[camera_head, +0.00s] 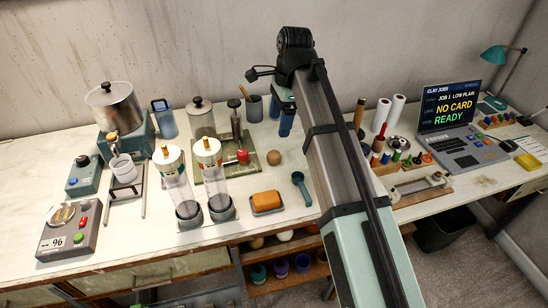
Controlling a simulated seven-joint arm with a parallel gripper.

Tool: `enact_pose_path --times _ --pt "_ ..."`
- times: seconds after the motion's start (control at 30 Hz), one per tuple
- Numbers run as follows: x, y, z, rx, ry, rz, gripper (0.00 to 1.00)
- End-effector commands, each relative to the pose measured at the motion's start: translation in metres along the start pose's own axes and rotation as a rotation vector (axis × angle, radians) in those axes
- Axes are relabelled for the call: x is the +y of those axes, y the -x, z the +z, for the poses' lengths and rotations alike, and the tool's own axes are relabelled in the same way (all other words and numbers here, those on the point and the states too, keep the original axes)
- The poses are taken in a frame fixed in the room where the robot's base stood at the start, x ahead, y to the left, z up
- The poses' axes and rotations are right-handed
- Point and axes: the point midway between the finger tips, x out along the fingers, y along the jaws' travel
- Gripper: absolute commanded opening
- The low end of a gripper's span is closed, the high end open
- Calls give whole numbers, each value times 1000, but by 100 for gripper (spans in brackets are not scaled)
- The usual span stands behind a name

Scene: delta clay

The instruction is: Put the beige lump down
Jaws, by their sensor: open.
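A small round beige-brown lump (274,157) rests on the white worktop, just right of a green board (222,160). My gripper (282,118) is at the end of the raised arm, with dark blue fingers pointing down. It appears above and behind the lump in the picture, apart from it. The gripper is open and I see nothing between its fingers. The arm partly covers the view of the gripper and of the worktop to its right.
An orange block sits in a small tray (267,210) in front, with a teal scoop (300,187) beside it. Two clear cylinders (212,180) stand left. A laptop (455,135) is at right reading NO CARD, READY. Worktop around the lump is partly clear.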

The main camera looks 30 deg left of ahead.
Motion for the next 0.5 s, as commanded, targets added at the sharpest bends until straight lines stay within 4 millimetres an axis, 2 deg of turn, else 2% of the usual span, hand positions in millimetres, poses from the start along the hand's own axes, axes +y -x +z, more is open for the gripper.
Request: enact_pose_path --times 0.1,0.3,0.5 --pt "2 -22 0 0 2 3 78" --pt "2 -53 0 0 3 2 78" --pt "1 -68 0 0 3 0 78"
